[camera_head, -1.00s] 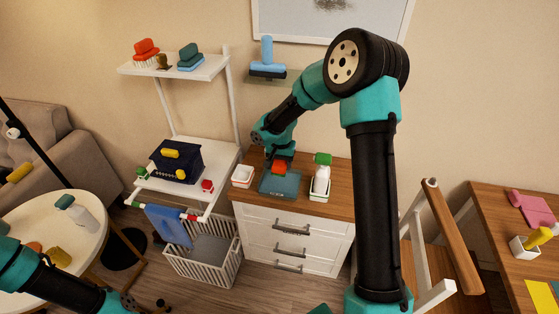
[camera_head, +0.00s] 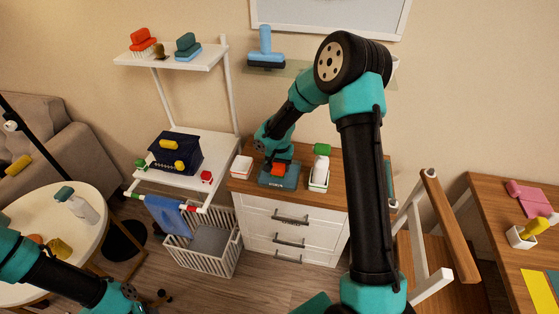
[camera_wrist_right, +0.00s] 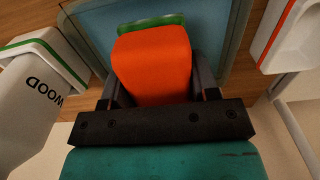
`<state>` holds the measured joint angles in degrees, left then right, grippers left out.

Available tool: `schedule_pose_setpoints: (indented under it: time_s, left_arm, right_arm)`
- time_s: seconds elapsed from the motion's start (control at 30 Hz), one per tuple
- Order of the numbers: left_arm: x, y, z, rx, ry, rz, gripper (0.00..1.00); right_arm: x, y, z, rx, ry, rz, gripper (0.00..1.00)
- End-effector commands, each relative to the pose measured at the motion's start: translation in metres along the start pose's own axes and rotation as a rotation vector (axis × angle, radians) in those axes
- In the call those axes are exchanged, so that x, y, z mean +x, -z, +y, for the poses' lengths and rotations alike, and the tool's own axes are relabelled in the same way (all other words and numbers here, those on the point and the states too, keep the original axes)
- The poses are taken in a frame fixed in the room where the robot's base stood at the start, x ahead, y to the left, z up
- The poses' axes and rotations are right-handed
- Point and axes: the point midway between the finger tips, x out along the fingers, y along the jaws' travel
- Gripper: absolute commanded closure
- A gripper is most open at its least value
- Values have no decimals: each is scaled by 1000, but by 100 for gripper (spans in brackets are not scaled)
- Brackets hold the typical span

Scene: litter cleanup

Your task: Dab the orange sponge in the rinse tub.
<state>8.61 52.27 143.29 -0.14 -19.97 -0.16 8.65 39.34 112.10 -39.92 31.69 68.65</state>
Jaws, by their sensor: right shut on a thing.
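The orange sponge (camera_head: 278,169) is in my right gripper (camera_head: 277,162), over a teal tray-like thing (camera_head: 270,183) on the wooden dresser top. In the right wrist view the orange sponge (camera_wrist_right: 152,62) sits between the two dark fingers of my right gripper (camera_wrist_right: 158,92), with a green layer at its far end. The teal surface (camera_wrist_right: 218,30) lies behind it; I cannot tell whether they touch. A small white tub (camera_head: 241,166) stands left of the teal thing. Which one is the rinse tub is not clear. My left gripper (camera_head: 135,298) is low at the left, its fingers unclear.
A white caddy (camera_head: 318,184) with a green-topped white bottle (camera_head: 321,163) stands close on the right of the teal thing. A white shelf rack (camera_head: 180,176) with a dark bin (camera_head: 178,152) stands to the left. A slatted basket (camera_head: 208,251) is on the floor.

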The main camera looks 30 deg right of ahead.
Motion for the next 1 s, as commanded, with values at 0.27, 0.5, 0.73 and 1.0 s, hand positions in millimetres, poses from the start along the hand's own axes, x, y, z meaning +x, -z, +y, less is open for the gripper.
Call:
schedule_pose_setpoints:
  time_s: [0.27,0.5,0.73,1.0]
  left_arm:
    - [0,0,0,0,0,0,57]
    - [0,0,0,0,0,0,57]
    - [0,0,0,0,0,0,57]
    - [0,0,0,0,0,0,57]
  right_arm:
    - [18,0,0,1,0,-1,64]
    - [20,0,0,0,0,-1,64]
    - [20,0,0,0,0,-1,64]
    - [20,0,0,0,0,-1,64]
